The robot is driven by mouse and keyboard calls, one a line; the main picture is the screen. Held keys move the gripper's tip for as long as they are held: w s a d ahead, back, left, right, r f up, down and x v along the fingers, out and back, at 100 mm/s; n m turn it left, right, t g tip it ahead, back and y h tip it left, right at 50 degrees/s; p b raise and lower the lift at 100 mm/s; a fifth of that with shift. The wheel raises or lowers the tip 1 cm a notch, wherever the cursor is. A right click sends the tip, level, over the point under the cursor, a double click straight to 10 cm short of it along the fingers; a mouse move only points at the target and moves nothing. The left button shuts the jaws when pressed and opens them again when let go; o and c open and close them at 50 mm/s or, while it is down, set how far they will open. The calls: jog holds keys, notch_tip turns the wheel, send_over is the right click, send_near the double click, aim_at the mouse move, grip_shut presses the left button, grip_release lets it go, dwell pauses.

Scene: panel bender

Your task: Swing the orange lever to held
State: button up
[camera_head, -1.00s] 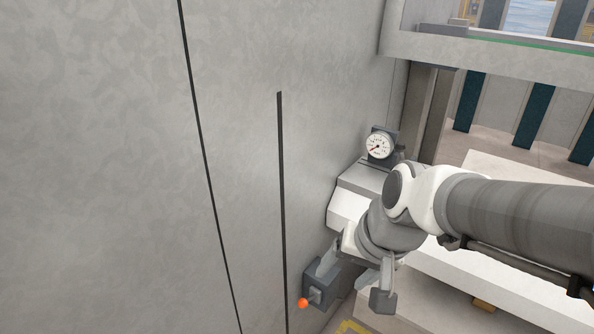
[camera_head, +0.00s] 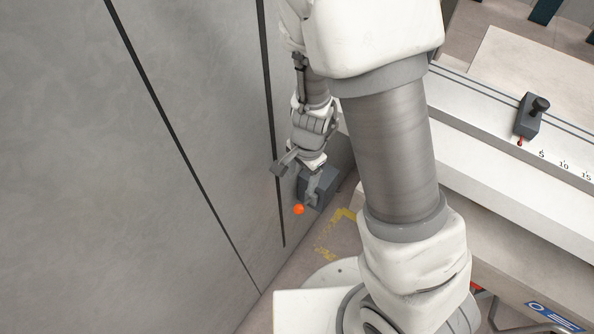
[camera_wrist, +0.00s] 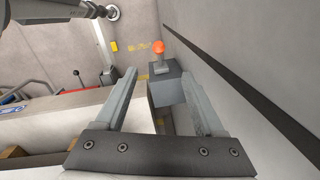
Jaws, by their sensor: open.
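The orange lever knob (camera_head: 298,209) sticks out from a dark grey box (camera_head: 331,182) low on the grey machine wall. In the wrist view the orange knob (camera_wrist: 158,47) stands on a short pale stem above the box (camera_wrist: 166,90). My gripper (camera_head: 296,182) is open beside the box, its fingers spread close to the lever. In the wrist view my gripper (camera_wrist: 158,77) has the box and lever in the gap beyond its fingertips, apart from the knob as far as I can tell. Part of the lever arm is hidden by a finger in the head view.
The grey wall panel (camera_head: 170,200) with dark seams stands close on the left. A white bench (camera_head: 475,145) with a scale and a dark clamp block (camera_head: 528,116) lies to the right. Yellow floor marks (camera_head: 338,225) show on open floor below the box.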

jog(key=f, duration=0.2)
jog(key=b, duration=0.9)
send_near(299, 207)
jog(key=f, duration=0.9)
jog(key=shift+w+a+f, duration=0.25)
jog(key=shift+a+f, duration=0.05)
jog(key=shift+f, duration=0.1)
grip_shut()
